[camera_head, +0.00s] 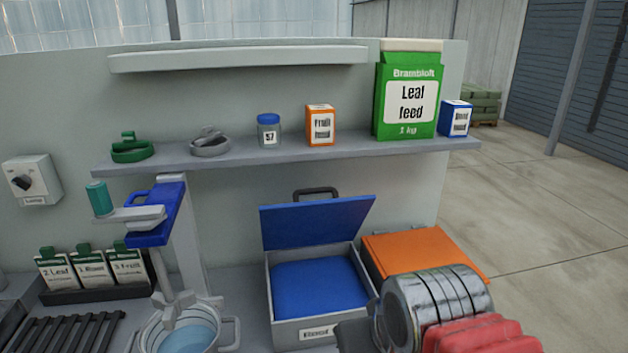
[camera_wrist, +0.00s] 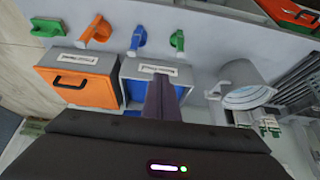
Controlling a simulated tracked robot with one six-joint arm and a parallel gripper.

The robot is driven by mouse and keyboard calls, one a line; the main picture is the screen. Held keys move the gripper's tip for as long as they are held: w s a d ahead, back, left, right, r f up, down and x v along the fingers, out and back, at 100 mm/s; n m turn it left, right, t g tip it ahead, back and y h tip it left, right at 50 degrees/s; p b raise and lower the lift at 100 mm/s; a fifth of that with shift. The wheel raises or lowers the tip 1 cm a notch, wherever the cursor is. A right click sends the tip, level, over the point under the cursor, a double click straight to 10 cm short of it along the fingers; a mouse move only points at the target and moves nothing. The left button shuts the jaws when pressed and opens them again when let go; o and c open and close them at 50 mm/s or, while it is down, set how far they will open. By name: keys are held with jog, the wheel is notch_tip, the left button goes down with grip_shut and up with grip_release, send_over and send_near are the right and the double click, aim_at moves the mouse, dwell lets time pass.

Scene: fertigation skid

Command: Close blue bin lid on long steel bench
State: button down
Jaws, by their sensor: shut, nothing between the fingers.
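In the head view the blue bin is a light grey box (camera_head: 315,329) with a label on its front. Its blue lid (camera_head: 315,222), with a dark handle on top, stands raised and tilted back at the rear edge. Blue shows inside the box. In the wrist view the bin's labelled front (camera_wrist: 158,70) is partly hidden by my gripper. My gripper (camera_wrist: 161,80) is shut and empty, its dark fingers overlapping the bin in that view. I cannot tell whether they touch it. In the head view the fingers are not clearly visible; part of my arm fills the lower right.
A bin with a closed orange lid (camera_head: 425,252) stands right of the blue bin. A jug (camera_head: 190,335) and a post with a blue clamp (camera_head: 155,218) stand left. A shelf (camera_head: 290,147) with jars and boxes runs above. Orange, blue and green valve handles show in the wrist view.

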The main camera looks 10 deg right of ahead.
jog(key=w+r, duration=0.6)
jog(key=w, duration=0.5)
jog(key=w+r+t, duration=0.1)
jog(key=w+r, duration=0.4)
jog(key=w, duration=0.6)
jog(key=w+r+t, duration=0.1)
jog(key=w+r, duration=0.5)
jog(key=w, duration=0.5)
jog(key=shift+r, duration=0.35)
jog(key=shift+w, duration=0.1)
jog(key=shift+x, duration=5)
jog(key=shift+a, duration=0.15)
